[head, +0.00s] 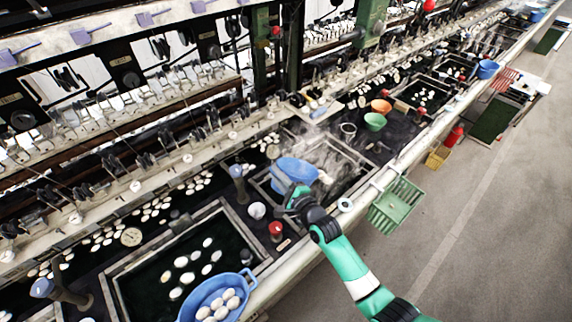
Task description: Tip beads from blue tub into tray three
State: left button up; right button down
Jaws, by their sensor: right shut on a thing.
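My right gripper (291,192), on the green and white arm, is shut on the near edge of a blue tub (297,170). The tub is held over the line of basins in the middle of the head view and looks tilted. Its inside is mostly hidden, and I cannot tell whether beads are in it. A dark basin tray (340,150) lies behind and right of the tub, with pale steam over it. I cannot tell which tray is number three. My left gripper is not in view.
A blue basin (189,313) of white cocoons stands at the front left, beside a dark basin (150,262) with floating cocoons. A red-topped can (276,231) and a white cup (256,210) stand near my gripper. A green crate (397,205) hangs at the rail.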

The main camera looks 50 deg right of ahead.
jog(key=a+f+n+t+b, duration=0.1)
jog(key=a+f+n+b, duration=0.2)
jog(key=b, duration=0.7)
notch_tip(320, 180, down, 2)
jog(key=n, duration=0.3)
jog(key=shift+a+h, duration=0.15)
jog(key=shift+h, duration=0.25)
